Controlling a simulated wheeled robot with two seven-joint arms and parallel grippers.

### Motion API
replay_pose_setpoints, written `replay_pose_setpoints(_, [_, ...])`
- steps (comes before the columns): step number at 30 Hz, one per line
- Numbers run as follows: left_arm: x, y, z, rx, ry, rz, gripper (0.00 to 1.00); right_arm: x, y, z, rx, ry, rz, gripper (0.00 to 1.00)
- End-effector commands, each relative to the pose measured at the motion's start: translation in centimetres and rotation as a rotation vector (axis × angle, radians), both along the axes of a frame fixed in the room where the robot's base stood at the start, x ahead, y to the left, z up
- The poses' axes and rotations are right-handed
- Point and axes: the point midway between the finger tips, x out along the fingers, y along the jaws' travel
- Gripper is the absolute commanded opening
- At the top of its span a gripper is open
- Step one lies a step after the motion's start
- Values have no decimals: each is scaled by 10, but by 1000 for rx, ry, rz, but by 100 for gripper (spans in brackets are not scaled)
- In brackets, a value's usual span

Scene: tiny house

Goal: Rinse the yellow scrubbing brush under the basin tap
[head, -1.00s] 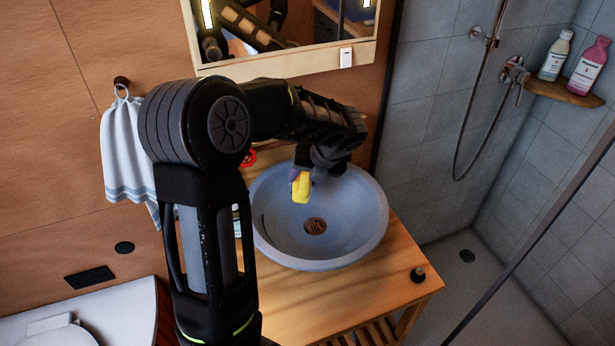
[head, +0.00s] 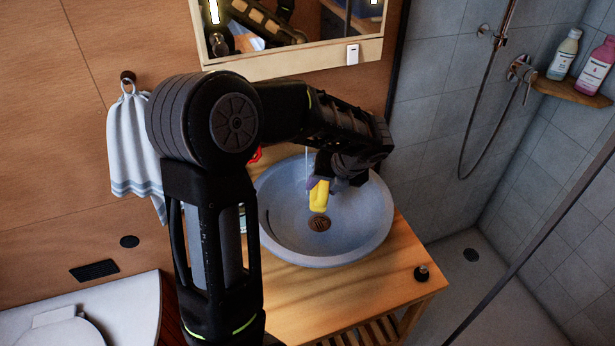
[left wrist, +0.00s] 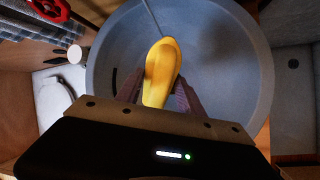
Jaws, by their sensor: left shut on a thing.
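The yellow scrubbing brush (head: 319,197) is held low inside the round grey basin (head: 372,225), above the drain. My left gripper (head: 322,180) is shut on it. In the left wrist view the brush (left wrist: 161,72) sticks out from between the two fingers of the gripper (left wrist: 158,98). A thin pale stream of water (head: 307,164) comes down beside the brush in the head view. In the left wrist view the stream (left wrist: 153,18) runs toward the brush's far end. A red tap handle (left wrist: 50,8) shows at the top left; the tap spout is hidden. My right gripper is not in view.
A mirror (head: 300,57) hangs above. A striped towel (head: 133,140) hangs at left. A toilet (head: 90,320) is at lower left, a tiled shower at right.

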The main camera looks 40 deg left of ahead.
Motion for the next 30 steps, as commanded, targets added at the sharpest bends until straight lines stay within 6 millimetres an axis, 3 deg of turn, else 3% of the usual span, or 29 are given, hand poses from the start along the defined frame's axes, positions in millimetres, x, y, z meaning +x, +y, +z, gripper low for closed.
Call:
replay_pose_setpoints(12, [-5, -30, 1, 1, 0, -1, 12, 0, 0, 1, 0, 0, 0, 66])
replay_pose_setpoints(30, [-5, -31, 0, 1, -1, 0, 12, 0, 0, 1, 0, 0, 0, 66])
